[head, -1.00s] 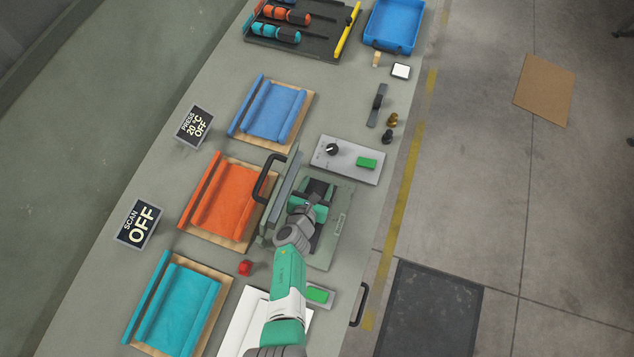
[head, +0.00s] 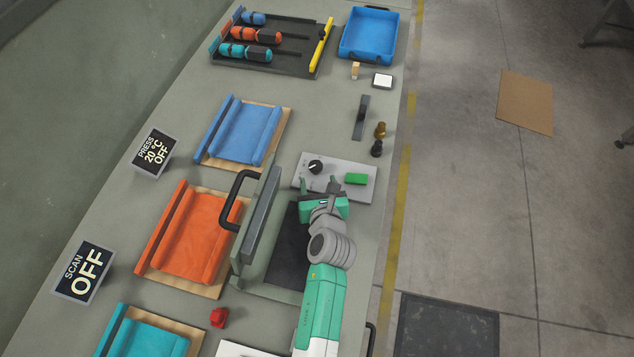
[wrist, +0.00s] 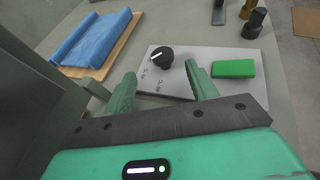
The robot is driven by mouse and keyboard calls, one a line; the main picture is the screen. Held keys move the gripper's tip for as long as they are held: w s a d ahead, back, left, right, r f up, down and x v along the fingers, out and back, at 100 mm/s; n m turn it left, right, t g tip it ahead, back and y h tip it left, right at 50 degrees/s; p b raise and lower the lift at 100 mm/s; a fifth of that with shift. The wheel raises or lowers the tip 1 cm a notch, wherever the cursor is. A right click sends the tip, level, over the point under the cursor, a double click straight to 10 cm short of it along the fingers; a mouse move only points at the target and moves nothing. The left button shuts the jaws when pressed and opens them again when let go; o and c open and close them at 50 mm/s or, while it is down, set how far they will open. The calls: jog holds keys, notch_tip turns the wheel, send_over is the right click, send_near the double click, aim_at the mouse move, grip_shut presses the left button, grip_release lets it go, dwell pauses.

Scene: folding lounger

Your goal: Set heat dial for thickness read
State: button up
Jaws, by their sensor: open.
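The heat dial (head: 316,167) is a black round knob with a white pointer mark. It sits at the left of a light grey control panel (head: 336,190), beside a green button (head: 356,179). In the wrist view the dial (wrist: 163,57) stands just beyond and between the fingers, with small markings on the panel next to it, too small to read. My gripper (head: 334,185) is open and empty at the panel's near edge; in the wrist view its green fingers (wrist: 158,82) are apart and do not touch the dial.
The press with a black handle (head: 234,200) stands left of my arm. Blue (head: 244,133) and orange (head: 190,235) folded cloths lie on boards to the left. A scan display (head: 84,271) reads OFF. Dark and brass knobs (head: 379,130) stand beyond the panel.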

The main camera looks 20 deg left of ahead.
aim_at(316, 166)
jog(key=shift+d, duration=0.25)
jog(key=b+x, duration=0.3)
jog(key=x, duration=0.3)
jog(key=shift+w+a+f, duration=0.2)
jog(key=shift+f, duration=0.15)
jog(key=shift+w+a, duration=0.3)
jog(key=shift+w, duration=0.15)
jog(key=shift+c, duration=0.5)
